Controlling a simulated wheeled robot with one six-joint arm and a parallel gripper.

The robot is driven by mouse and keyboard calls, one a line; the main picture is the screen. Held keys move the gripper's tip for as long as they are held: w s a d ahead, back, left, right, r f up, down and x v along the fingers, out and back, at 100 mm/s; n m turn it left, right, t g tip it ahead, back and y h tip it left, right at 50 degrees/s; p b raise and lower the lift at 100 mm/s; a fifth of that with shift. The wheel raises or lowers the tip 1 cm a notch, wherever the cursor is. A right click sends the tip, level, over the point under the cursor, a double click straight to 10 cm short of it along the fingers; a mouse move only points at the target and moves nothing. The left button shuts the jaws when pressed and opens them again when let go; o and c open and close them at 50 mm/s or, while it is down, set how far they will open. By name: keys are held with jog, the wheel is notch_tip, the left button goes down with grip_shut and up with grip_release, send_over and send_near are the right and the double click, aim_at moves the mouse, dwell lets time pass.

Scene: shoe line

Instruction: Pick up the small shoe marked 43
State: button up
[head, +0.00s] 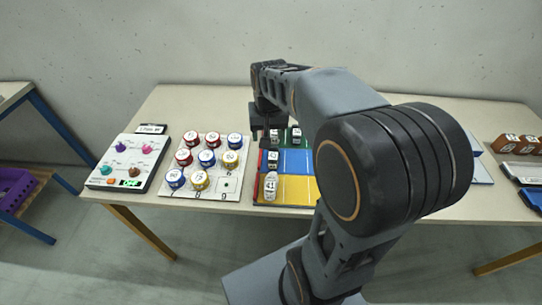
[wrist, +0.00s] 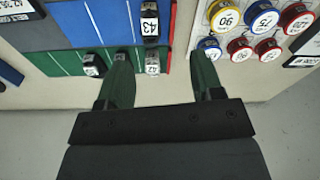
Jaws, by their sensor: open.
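The small shoe marked 43 is black with a white label. In the wrist view the shoe (wrist: 149,22) stands on the blue section of a coloured board (wrist: 60,22), close to its red edge strip. In the head view the same shoe (head: 272,159) is on the left of the blue section. My gripper (wrist: 160,56) is open and empty, with its fingers apart. The fingertips lie on either side of a grey shoe marked 42 (wrist: 152,64) in the picture; I cannot tell their height. In the head view my arm hides the board's right part.
A black shoe (wrist: 92,66) stands on the green section. A white shoe marked 41 (head: 270,186) is on the yellow section. A white board with numbered round pots (head: 207,158) is left of it, then a knob panel (head: 128,160). Brown blocks (head: 506,142) stand far right.

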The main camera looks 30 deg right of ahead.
jog(key=m+g, duration=0.1)
jog(key=m, duration=0.1)
send_near(273, 152)
jog(key=f, duration=0.5)
jog(key=shift+w+d+f+b, duration=0.15)
jog(key=shift+d+f+b, duration=0.15)
jog(key=shift+b, duration=0.05)
jog(key=shift+a+f, duration=0.15)
jog(key=shift+f, duration=3.05)
jog(key=shift+c, duration=0.2)
jog(key=c, duration=0.7)
jog(key=shift+o, duration=0.2)
jog(key=shift+r, duration=0.15)
